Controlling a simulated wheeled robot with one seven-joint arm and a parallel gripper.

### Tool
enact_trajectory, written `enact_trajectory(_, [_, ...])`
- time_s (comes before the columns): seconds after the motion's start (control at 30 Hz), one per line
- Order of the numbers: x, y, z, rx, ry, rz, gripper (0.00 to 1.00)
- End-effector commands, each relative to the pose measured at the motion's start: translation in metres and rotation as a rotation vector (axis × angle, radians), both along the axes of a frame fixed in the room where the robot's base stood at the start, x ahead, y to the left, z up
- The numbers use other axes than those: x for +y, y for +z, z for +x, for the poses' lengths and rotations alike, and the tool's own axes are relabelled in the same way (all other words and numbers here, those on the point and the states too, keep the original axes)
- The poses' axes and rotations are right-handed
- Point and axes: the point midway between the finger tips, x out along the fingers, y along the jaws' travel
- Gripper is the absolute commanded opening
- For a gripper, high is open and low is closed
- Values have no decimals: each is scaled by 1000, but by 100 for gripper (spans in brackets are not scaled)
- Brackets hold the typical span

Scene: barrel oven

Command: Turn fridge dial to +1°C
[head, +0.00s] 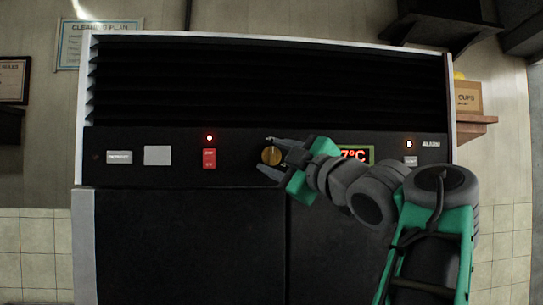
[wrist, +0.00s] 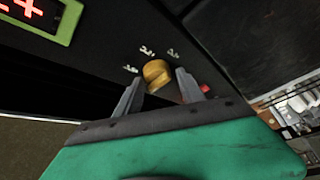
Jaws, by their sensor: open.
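The fridge dial (head: 271,155) is a round brass-coloured knob on the dark control panel. It also shows in the wrist view (wrist: 157,74), with small white markings around it that I cannot read. My gripper (head: 266,156) is open, with one finger on each side of the dial. In the wrist view my gripper (wrist: 160,80) has its fingertips close to the dial's sides; I cannot tell whether they touch it. The temperature display (head: 356,154) shows red "7°C", its left part hidden by my arm. It is cut off in the wrist view (wrist: 40,15).
A red switch (head: 209,158) with a lit red lamp (head: 209,138) sits left of the dial. A small switch (head: 411,160) is at the panel's right. Louvres (head: 260,80) lie above and dark doors (head: 180,240) below. A cardboard box (head: 467,97) stands on a shelf.

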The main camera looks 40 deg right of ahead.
Motion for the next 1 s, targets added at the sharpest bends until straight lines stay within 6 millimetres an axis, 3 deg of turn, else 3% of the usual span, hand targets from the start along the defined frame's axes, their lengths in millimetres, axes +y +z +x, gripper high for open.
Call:
enact_trajectory(0.6, [-1,0,-1,-2,-3,1,0])
enact_trajectory(1.0, [1,-3,-1,-35,-2,47,0])
